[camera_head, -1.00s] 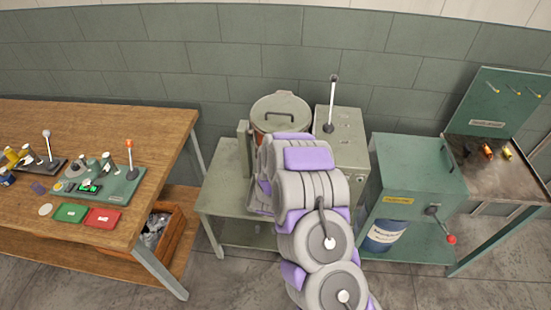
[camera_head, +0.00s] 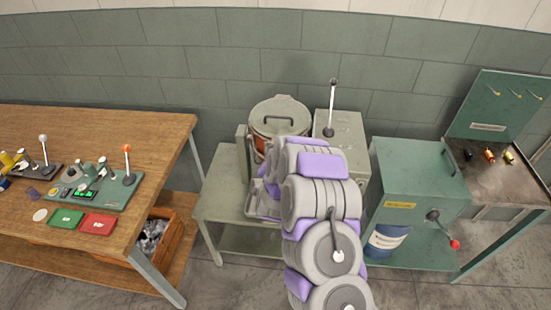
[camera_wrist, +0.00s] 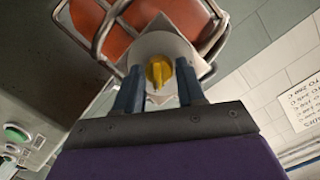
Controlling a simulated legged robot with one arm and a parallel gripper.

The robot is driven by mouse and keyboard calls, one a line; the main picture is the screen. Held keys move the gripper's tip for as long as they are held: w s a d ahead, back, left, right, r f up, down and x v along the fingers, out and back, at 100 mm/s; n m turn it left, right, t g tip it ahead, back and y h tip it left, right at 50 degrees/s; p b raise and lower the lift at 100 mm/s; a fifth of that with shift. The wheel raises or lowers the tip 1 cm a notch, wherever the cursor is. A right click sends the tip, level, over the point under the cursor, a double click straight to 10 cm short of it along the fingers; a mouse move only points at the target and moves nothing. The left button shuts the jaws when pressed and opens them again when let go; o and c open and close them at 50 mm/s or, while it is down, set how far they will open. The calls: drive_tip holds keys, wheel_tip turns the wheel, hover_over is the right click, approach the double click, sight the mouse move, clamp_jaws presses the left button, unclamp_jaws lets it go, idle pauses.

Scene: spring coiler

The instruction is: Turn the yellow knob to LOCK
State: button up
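The yellow knob (camera_wrist: 159,72) shows in the wrist view on a pale grey plate (camera_wrist: 158,45), in front of an orange-red vessel (camera_wrist: 90,18). My gripper (camera_wrist: 160,90) is open, with one blue-grey finger on each side of the knob. I cannot tell whether the fingers touch it. No LOCK marking can be read. In the head view the lidded vessel (camera_head: 280,115) stands on a grey-green bench, and my arm hides the knob and gripper.
A grey box with an upright lever (camera_head: 331,108) stands right of the vessel. A green cabinet (camera_head: 410,180) with a red-ended handle is farther right. A wooden table (camera_head: 120,125) with devices is at left. In the wrist view, metal bars (camera_wrist: 100,30) run close around the vessel.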

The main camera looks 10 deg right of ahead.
drive_tip(key=o, duration=0.3)
drive_tip(key=shift+a+p+v, duration=0.2)
drive_tip(key=shift+p+v, duration=5.65)
drive_tip(key=shift+v, duration=2.9)
drive_tip(key=shift+w, duration=0.1)
